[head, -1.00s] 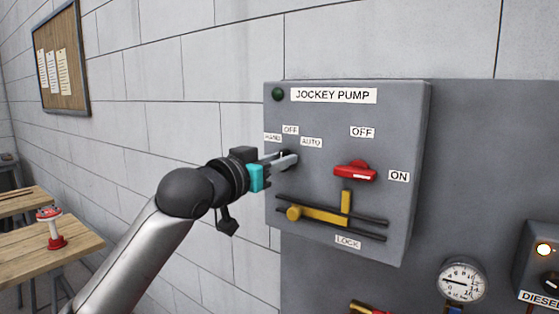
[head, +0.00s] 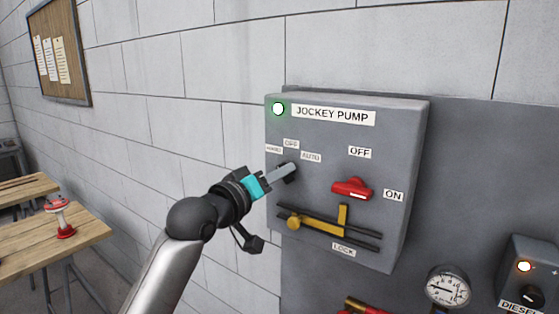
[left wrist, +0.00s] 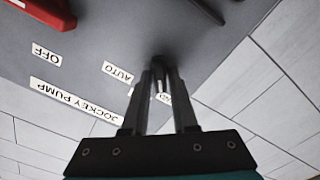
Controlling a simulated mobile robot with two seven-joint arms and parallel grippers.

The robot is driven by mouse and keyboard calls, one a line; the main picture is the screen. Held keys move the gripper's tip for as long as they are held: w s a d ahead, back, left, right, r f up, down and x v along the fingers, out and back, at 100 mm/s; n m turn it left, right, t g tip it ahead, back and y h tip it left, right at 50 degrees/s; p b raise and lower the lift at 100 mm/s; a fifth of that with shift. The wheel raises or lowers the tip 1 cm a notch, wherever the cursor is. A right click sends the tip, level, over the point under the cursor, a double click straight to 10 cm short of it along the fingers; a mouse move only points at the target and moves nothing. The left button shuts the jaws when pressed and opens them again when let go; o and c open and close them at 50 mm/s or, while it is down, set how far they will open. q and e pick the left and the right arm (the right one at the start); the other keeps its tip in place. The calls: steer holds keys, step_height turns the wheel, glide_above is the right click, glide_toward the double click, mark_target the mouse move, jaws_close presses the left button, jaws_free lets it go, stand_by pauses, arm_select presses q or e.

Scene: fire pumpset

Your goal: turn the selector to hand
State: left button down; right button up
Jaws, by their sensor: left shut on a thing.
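The jockey pump panel (head: 400,130) is a grey box on the wall with HAND, OFF and AUTO labels at its left. The small dark selector (head: 291,179) sits below these labels. My left gripper (head: 284,171) reaches it from the lower left, its fingers shut on the selector. In the left wrist view, the panel is upside down and the dark selector (left wrist: 158,62) shows between the fingertips. The fingers largely hide its pointer, so I cannot tell its exact setting. My right gripper is out of view.
A red switch (head: 352,188) with OFF and ON labels sits right of the selector. A yellow lock bar (head: 320,220) runs below it. A gauge (head: 449,287) and a diesel box (head: 535,262) are at lower right. A wooden table (head: 35,240) stands at left.

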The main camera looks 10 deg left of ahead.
arm_select(q)
steer(key=shift+n+p, duration=0.7)
steer(key=c, duration=0.8)
jaws_free()
steer(key=shift+b+v, duration=1.7)
steer(key=shift+v, duration=5.95)
